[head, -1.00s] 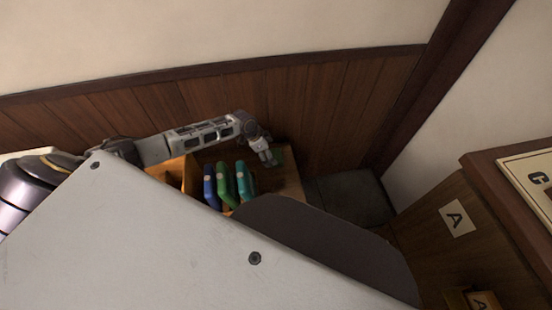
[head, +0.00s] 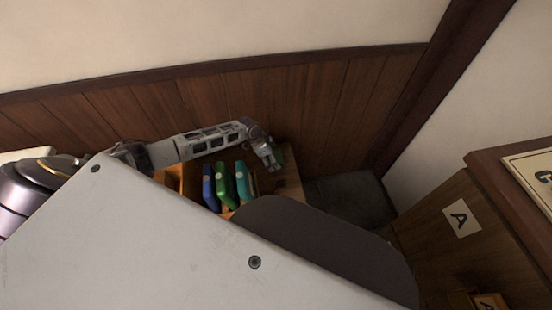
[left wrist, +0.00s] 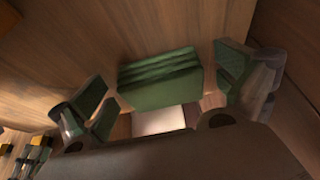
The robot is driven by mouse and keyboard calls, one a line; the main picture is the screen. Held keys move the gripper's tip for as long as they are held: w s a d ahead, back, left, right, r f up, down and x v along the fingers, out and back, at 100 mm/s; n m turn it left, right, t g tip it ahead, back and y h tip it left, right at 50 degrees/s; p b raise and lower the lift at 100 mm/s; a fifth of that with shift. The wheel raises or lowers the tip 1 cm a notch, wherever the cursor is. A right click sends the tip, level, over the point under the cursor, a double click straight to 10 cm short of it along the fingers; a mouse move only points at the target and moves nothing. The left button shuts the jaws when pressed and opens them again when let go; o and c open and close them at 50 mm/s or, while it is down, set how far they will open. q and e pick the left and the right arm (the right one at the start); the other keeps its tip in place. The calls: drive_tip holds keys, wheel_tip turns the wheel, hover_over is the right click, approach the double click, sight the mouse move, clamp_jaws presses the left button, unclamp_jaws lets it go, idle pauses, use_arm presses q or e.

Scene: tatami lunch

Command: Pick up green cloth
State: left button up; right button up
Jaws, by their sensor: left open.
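The green cloth (left wrist: 160,80) is a folded bundle with several layers, in the middle of the left wrist view. My left gripper (left wrist: 167,88) is open, with a green-padded finger on either side of the cloth and a gap showing at both sides. In the head view, my left gripper (head: 272,158) is over the right end of a wooden surface by the wall. A small green patch shows beside it there; I cannot tell whether it is cloth or finger pad. My right gripper is not in view.
Blue (head: 208,187), green (head: 225,187) and teal (head: 243,182) items stand in a row left of the gripper, on the wooden surface (head: 291,186). A pale block (left wrist: 158,121) shows beside the cloth. A wood-panelled wall (head: 310,110) is close behind.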

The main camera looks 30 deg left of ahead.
use_arm(q)
drive_tip(key=c, duration=1.1)
drive_tip(key=shift+r, duration=0.5)
wheel_tip(320, 180, up, 7)
drive_tip(key=shift+r+p, duration=0.1)
drive_tip(key=shift+p, duration=1.1)
drive_tip(key=shift+r, duration=0.9)
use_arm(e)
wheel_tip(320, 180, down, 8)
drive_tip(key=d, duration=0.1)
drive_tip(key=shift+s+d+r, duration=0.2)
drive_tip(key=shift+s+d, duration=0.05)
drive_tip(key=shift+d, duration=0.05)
use_arm(q)
drive_tip(key=o, duration=0.5)
drive_tip(key=c, duration=0.4)
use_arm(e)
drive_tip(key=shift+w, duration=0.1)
